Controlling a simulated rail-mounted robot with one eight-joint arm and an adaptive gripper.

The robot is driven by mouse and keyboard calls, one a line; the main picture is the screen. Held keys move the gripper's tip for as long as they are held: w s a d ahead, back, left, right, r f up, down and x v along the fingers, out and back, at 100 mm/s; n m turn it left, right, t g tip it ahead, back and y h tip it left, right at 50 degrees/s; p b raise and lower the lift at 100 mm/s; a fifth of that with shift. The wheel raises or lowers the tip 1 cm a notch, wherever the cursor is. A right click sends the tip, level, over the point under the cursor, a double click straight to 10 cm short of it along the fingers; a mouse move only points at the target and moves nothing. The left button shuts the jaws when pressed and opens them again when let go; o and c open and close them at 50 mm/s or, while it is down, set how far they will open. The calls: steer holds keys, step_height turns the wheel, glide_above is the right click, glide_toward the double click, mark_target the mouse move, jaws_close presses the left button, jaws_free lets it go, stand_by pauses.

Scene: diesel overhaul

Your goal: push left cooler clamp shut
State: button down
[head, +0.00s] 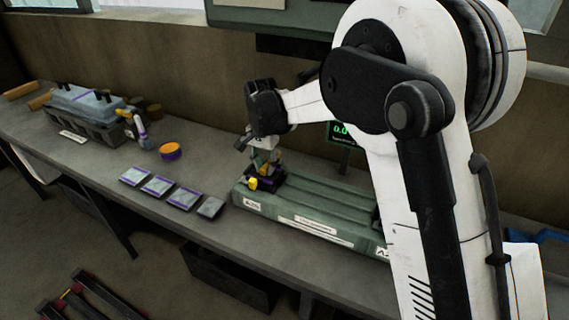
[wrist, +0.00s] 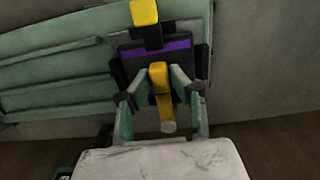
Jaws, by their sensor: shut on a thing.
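The cooler (head: 310,205) is a long ribbed green body lying on the bench, and it also shows in the wrist view (wrist: 55,72). The left clamp (head: 265,182) sits at its left end. In the wrist view the clamp is a dark block with a purple band (wrist: 172,52), a yellow lever (wrist: 161,86) and a yellow tab (wrist: 144,12) above. My gripper (head: 263,160) is over the clamp, pointing down. In the wrist view my gripper (wrist: 160,78) has its fingers on both sides of the yellow lever, shut on it. My arm hides the cooler's right end.
Several flat purple-edged plates (head: 157,186) lie left of the cooler. Behind them stand an orange-topped round tin (head: 170,151) and a grey finned block (head: 85,110). A small green-digit display (head: 343,133) stands behind the cooler. The bench front is mostly clear.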

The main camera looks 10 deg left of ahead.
steer(key=shift+d, duration=0.1)
steer(key=c, duration=1.6)
jaws_free()
step_height(320, 180, up, 12)
steer(key=shift+r, duration=0.1)
